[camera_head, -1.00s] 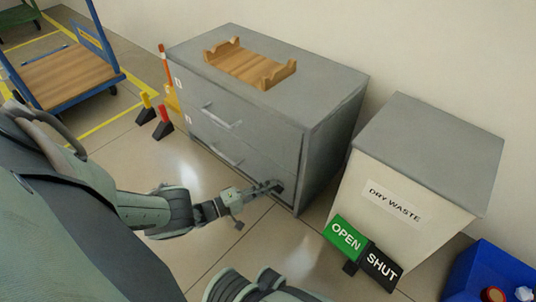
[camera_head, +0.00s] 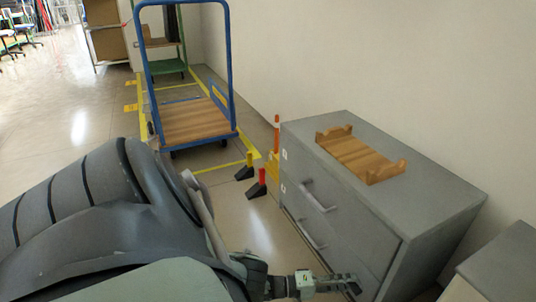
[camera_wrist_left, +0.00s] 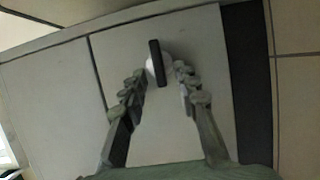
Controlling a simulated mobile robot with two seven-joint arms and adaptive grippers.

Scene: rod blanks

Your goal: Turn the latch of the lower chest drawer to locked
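The grey chest (camera_head: 440,207) has an upper drawer with a bar handle (camera_head: 318,196) and a lower drawer with a bar handle (camera_head: 312,234). My left gripper (camera_head: 352,284) is at the lower right of the chest front. In the left wrist view, the latch (camera_wrist_left: 157,62) is a dark narrow bar on a pale round base, lying nearly along the fingers' direction. My left gripper (camera_wrist_left: 160,76) is open, with one finger on each side of the latch and small gaps showing. In the head view the gripper hides the latch. My right gripper is out of view.
A wooden cradle (camera_head: 360,156) sits on the chest top. A grey-topped bin (camera_head: 505,265) stands at the right. The floor before the chest is partly clear.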

